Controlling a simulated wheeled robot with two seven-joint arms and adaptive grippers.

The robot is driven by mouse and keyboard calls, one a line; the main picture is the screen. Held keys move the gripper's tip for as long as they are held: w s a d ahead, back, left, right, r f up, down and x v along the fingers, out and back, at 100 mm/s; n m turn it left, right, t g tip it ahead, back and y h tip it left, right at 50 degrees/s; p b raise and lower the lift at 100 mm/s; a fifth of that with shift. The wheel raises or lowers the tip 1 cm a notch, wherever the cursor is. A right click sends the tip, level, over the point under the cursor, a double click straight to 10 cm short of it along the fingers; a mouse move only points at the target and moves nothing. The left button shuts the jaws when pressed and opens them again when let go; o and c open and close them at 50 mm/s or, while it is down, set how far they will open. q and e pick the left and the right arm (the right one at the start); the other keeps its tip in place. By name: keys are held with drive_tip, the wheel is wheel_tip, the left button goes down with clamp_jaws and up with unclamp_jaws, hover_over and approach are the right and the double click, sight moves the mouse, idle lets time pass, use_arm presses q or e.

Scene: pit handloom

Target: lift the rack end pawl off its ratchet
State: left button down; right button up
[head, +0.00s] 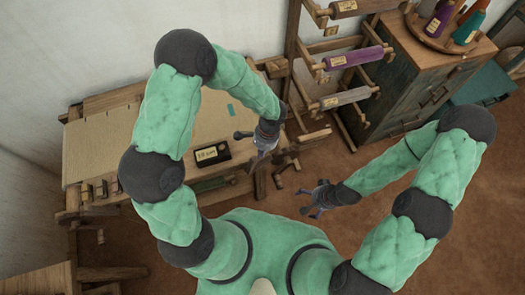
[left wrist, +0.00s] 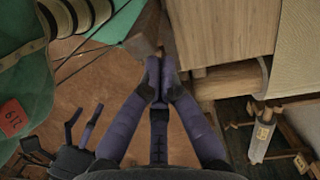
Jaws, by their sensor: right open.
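My left gripper (head: 262,143) is at the right end of the loom, by its wooden frame. In the left wrist view its two fingertips (left wrist: 161,76) are brought together. A wooden bar end (left wrist: 141,45) lies just beyond the tips, slightly left; I cannot tell whether they touch it or pinch something thin. I cannot make out the pawl or its ratchet clearly in either view. My right gripper (head: 318,196) is open and empty over the floor, right of the loom. It also shows at lower left in the left wrist view (left wrist: 78,135).
A rack of spools (head: 345,62) and a wooden cabinet (head: 425,75) with a tray of cones stand behind. Brown floor (head: 290,215) is free around my right gripper.

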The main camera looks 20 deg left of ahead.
use_arm(q)
drive_tip(key=shift+s+a+r+h, duration=0.15)
drive_tip(key=shift+s+a+h, duration=0.1)
drive_tip(key=shift+a+h, duration=0.1)
drive_tip(key=s+a+f+t+h+b, duration=0.1)
drive_tip(key=s+a+t+h, duration=0.1)
drive_tip(key=s+a, duration=0.5)
drive_tip(key=shift+a+f+h, duration=0.15)
drive_tip(key=shift+a+h, duration=0.2)
drive_tip(key=shift+a, duration=1.25)
